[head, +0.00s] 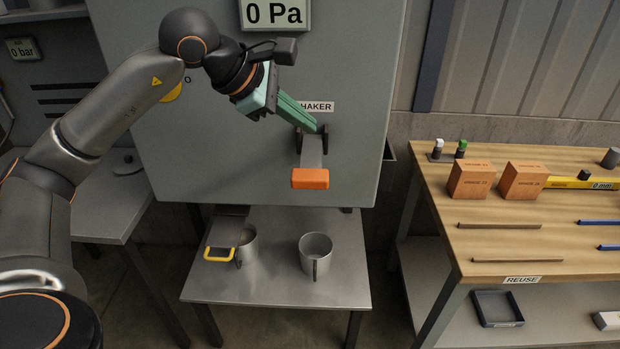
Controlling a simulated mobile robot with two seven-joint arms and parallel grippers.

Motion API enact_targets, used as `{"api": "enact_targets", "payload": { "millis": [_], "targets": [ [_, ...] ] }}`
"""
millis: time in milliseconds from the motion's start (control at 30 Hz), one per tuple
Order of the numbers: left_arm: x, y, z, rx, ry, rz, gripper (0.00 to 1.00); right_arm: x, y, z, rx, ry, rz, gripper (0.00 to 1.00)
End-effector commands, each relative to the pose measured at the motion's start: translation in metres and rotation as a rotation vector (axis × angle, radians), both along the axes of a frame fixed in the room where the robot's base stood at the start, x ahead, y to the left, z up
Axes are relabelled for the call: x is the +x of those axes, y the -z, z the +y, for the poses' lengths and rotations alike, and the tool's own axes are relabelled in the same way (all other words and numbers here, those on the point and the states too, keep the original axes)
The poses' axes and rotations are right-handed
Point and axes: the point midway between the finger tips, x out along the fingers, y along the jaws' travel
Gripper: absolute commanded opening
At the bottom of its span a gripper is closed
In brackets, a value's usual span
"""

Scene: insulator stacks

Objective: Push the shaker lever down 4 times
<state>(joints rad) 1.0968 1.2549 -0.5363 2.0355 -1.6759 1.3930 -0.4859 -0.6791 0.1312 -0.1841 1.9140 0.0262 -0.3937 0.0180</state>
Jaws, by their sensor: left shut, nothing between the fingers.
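The shaker lever (312,160) is a grey bar with an orange handle (310,179) at its near end. It sticks out of a black pivot on the front of the grey cabinet, just below the partly covered SHAKER label (319,106). The lever slopes downward toward me. My left gripper (316,127) comes in from the upper left, its green fingers shut and empty. Its fingertips are by the pivot end of the lever, above the orange handle. I cannot tell whether they touch the lever. My right gripper is not in view.
A metal table below the cabinet holds two metal cups (316,253), one beside a yellow-handled item (220,254). A wooden workbench (490,215) at the right bears orange boxes (523,180) and rods. A display reading 0 Pa (275,14) is above the lever.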

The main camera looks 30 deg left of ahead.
Motion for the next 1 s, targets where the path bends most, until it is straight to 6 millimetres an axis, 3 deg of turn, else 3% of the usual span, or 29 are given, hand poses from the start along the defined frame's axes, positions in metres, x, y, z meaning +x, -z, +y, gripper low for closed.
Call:
{"api": "enact_targets", "payload": {
  "millis": [33, 400, 1000],
  "targets": [
    [0.000, 0.013, 0.000, 0.001, 0.000, 0.001, 0.00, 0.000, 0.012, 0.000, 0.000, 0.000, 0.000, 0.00],
    [-0.001, 0.063, 0.000, 0.000, 0.001, 0.001, 0.00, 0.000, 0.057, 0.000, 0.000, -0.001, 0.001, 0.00],
    [-0.001, 0.068, 0.000, 0.000, 0.000, 0.000, 0.00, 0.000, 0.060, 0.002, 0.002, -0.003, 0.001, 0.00]
  ]
}}
